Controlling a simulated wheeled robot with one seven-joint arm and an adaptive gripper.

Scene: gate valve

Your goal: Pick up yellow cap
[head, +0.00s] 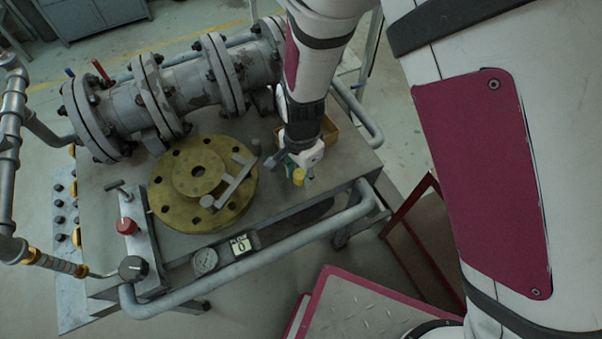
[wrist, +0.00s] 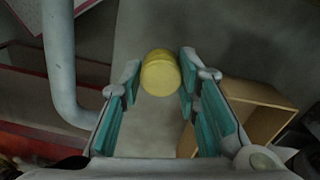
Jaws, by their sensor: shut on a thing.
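The yellow cap (wrist: 160,74) is a short round cylinder between the fingertips of my gripper (wrist: 160,82) in the wrist view. The teal finger pads stand on either side of it, and the gripper is shut on it. In the head view the yellow cap (head: 299,177) shows at the tip of my gripper (head: 301,172), over the right part of the grey table (head: 330,175). From these views I cannot tell how high the cap is above the table top.
A wooden box (wrist: 254,108) lies close to the right finger in the wrist view. A yellow flange disc (head: 170,205) with a grey handle lies left of my gripper. A large flanged pipe (head: 190,85) runs along the back. A grey rail (head: 270,262) borders the table's front.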

